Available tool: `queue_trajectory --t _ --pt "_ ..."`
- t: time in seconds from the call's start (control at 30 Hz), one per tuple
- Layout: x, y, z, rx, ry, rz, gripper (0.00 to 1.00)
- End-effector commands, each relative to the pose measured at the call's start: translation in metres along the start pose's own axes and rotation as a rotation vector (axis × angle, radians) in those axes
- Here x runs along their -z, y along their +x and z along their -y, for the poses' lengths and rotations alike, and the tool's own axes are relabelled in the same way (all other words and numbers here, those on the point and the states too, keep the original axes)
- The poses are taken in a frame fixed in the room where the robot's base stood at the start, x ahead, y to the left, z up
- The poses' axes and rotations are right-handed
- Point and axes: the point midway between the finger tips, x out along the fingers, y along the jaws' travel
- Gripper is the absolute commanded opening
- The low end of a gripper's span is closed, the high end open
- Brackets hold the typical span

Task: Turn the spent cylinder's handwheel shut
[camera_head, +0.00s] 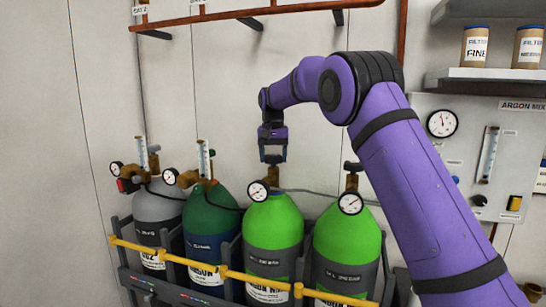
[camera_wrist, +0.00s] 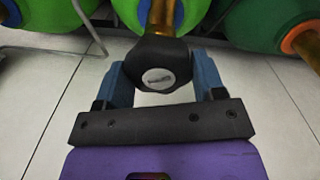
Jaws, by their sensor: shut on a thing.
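My gripper (camera_head: 272,157) reaches down over the bright green cylinder (camera_head: 272,228) that stands third from the left in the rack. In the wrist view, the two blue fingers of my gripper (camera_wrist: 162,80) are shut on a black handwheel (camera_wrist: 158,65), one on each side. The handwheel sits on a brass valve stem (camera_wrist: 163,18) above the cylinder's green shoulder. In the head view the handwheel is mostly hidden between the fingers. A round dial gauge (camera_head: 258,191) sits by this valve; its reading is too small to tell.
Another bright green cylinder (camera_head: 348,245) stands to the right, with a dark green cylinder (camera_head: 210,222) and a grey cylinder (camera_head: 157,215) to the left. A yellow bar (camera_head: 190,262) runs across their fronts. Hoses run behind the valves. Shelves (camera_head: 485,78) and a gas panel (camera_head: 465,150) are at right.

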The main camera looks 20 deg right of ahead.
Motion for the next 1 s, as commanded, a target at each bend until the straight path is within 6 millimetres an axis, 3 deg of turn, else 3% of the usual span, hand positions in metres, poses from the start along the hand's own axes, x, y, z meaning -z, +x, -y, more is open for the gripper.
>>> queue_trajectory --t 0.5,1.0 --pt "0.0002 -0.001 -0.0011 0.002 0.372 0.002 0.39" --pt "0.0002 -0.0011 -0.0019 0.002 0.462 0.004 0.39"
